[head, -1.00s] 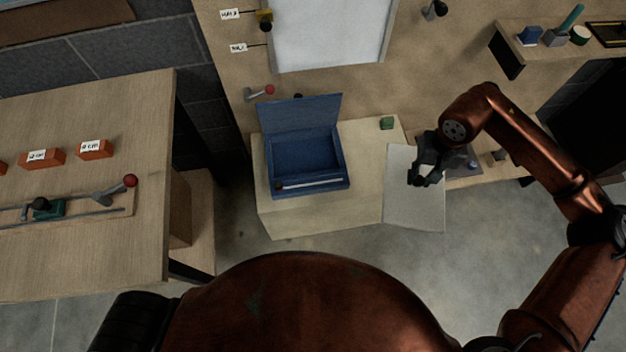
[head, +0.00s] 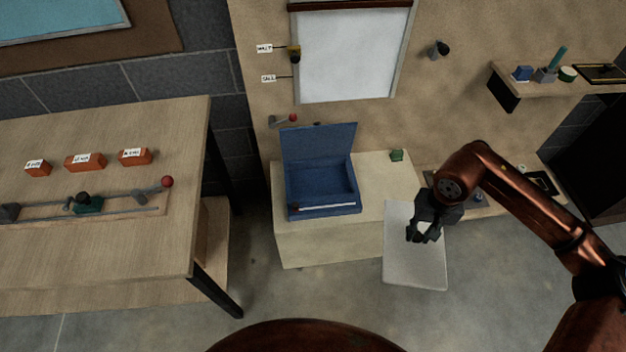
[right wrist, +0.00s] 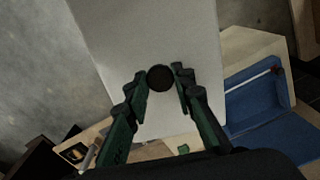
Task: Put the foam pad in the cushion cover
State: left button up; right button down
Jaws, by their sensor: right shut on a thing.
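A flat, light grey rectangular panel (head: 410,272) hangs from my right gripper (head: 424,238) in the head view, in front of the pale bench. In the right wrist view the same panel (right wrist: 150,30) fills the upper middle. A round dark knob (right wrist: 160,78) on its face sits between the fingertips of my right gripper (right wrist: 158,84), which is shut on it. I cannot tell whether this panel is the foam pad. I see nothing that I can recognise as a cushion cover. My left gripper is not in view.
An open blue box (head: 320,210) with a raised lid stands on the pale bench (head: 330,246), near a small green block (head: 397,155). A wooden table (head: 100,235) with orange blocks is at left. A small shelf (head: 505,82) is at upper right. Floor in front is clear.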

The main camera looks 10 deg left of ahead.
aim_at(320, 185)
jog(key=u, duration=0.5)
jog(key=i, duration=0.55)
jog(key=u, duration=0.5)
